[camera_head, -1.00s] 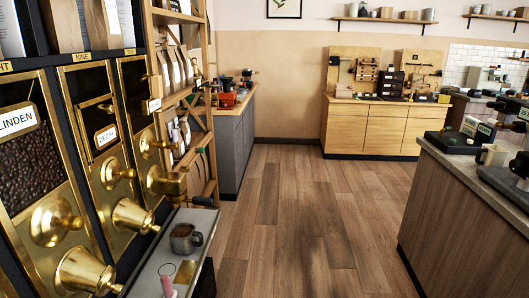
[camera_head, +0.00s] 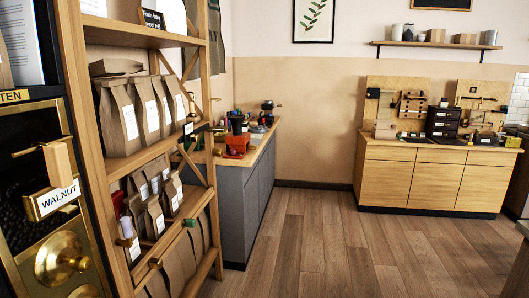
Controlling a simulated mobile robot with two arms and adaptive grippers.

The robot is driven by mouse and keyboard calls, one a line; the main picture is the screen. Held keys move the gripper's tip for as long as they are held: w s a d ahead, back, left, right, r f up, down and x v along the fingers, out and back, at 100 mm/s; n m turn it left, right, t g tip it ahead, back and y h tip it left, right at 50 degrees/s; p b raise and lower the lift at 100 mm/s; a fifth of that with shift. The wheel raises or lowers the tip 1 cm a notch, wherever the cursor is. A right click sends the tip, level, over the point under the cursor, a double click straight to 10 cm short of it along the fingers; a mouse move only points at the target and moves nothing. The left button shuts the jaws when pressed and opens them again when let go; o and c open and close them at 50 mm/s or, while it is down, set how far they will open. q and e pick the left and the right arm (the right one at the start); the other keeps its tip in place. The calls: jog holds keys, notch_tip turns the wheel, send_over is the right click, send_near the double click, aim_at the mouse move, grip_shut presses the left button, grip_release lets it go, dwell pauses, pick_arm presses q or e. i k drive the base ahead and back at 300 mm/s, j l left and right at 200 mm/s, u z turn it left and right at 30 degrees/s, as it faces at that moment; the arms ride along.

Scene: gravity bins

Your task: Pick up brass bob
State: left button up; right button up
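I cannot make out a brass bob for certain in the head view. Small objects too small to name lie on the grey cabinet's top (camera_head: 262,138) and on the wooden cabinet's top (camera_head: 440,151) by the far wall. Brass fittings show on the gravity bin labelled WALNUT (camera_head: 62,258) at the left edge, with a round brass knob and a wooden block above its label. Neither of my grippers is in view.
A wooden shelf rack (camera_head: 92,120) with several paper bags (camera_head: 118,118) stands close at left. Wooden floor (camera_head: 335,240) lies clear ahead, between the grey cabinet (camera_head: 236,205) and the wooden cabinet (camera_head: 412,182). A counter edge (camera_head: 518,262) shows at lower right.

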aim_at(191, 114)
jog(key=i+l+u, duration=0.2)
jog(key=i+u, duration=0.2)
jog(key=i+l+u, duration=0.35)
jog(key=i, duration=0.25)
